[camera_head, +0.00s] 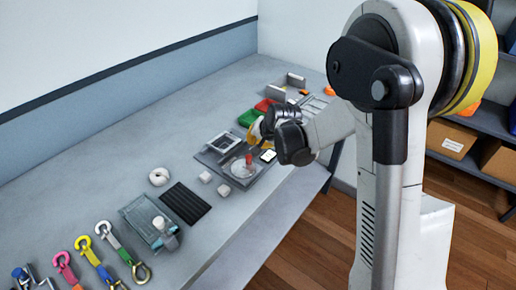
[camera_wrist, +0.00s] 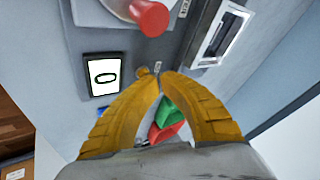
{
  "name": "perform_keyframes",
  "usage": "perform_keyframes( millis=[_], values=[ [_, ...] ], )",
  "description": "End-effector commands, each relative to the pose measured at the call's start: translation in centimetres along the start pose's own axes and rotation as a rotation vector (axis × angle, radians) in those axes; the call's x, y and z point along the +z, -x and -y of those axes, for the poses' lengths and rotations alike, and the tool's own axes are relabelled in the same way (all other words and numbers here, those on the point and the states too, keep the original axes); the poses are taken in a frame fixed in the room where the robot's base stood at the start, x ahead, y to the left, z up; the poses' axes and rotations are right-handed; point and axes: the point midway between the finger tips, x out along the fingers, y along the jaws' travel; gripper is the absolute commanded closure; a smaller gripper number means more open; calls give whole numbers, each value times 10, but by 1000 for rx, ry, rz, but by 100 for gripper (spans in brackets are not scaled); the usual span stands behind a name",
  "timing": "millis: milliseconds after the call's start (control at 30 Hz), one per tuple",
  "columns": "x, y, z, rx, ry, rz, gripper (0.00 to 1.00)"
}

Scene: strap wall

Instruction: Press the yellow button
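My gripper (camera_wrist: 159,76) shows in the wrist view as two curved yellow fingers with their tips together, apparently empty. A small round yellow spot (camera_wrist: 142,71) shows at the left fingertip and may be the yellow button. It is largely covered by the finger, and I cannot tell whether they touch. In the head view my gripper (camera_head: 257,132) hangs over the far side of the grey panel (camera_head: 212,157), and no yellow button can be made out. The panel carries a red knob (camera_wrist: 150,17) on a pale round base and a small white screen (camera_wrist: 104,77) with a dark oval mark.
A framed slot (camera_wrist: 217,40) sits on the panel. Green (camera_head: 249,117) and red (camera_head: 265,105) pieces lie beyond it. Nearer are a white ring (camera_head: 159,177), a black ribbed mat (camera_head: 186,203) and several coloured straps with hooks. The bench's left part along the wall is clear.

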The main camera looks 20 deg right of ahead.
Motion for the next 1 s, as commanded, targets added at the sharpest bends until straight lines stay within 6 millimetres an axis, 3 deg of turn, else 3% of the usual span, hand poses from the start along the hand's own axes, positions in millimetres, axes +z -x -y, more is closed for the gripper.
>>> perform_keyframes(
  millis=[1000],
  values=[
    [-7, 13, 7, 0, 0, 0, 100]
  ],
)
